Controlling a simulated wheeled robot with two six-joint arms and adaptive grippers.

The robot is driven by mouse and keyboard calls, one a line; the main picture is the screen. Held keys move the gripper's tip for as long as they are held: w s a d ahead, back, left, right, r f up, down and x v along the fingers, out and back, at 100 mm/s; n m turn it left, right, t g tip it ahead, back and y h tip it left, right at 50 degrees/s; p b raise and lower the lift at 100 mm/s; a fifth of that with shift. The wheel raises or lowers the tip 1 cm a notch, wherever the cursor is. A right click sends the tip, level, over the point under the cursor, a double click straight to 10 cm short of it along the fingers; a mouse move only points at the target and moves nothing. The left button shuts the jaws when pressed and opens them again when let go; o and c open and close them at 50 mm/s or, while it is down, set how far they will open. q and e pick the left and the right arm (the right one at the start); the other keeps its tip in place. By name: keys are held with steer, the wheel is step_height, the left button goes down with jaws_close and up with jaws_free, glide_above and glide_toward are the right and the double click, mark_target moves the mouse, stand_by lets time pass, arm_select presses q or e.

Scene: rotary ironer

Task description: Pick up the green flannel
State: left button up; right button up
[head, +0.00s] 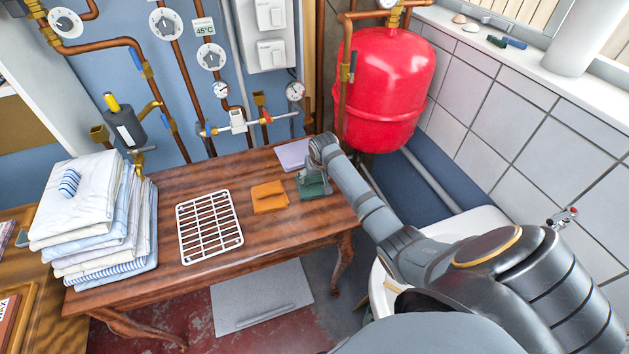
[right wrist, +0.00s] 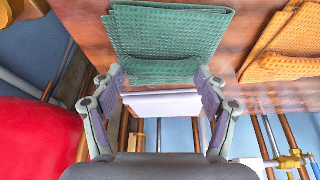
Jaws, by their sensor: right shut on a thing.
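The green flannel (head: 313,189) lies folded on the wooden table near its right end. In the right wrist view the waffle-textured green flannel (right wrist: 168,32) fills the top middle. My right gripper (head: 311,178) is down at the flannel's far part. In the right wrist view my right gripper (right wrist: 163,72) has a finger on each side of a strip of the green cloth and is shut on it. In the head view my arm partly covers the flannel. My left gripper is out of view.
An orange flannel (head: 269,197) lies just left of the green one, and a lilac cloth (head: 293,154) lies behind. A white rack (head: 209,226) and a stack of folded linen (head: 95,215) are further left on the table (head: 180,185). A red tank (head: 385,85) stands behind my arm.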

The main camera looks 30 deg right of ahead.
steer(key=shift+w+r, duration=0.1)
steer(key=shift+r, duration=0.35)
steer(key=s+a+r+b, duration=0.1)
steer(key=s+a+r, duration=0.9)
steer(key=r, duration=0.2)
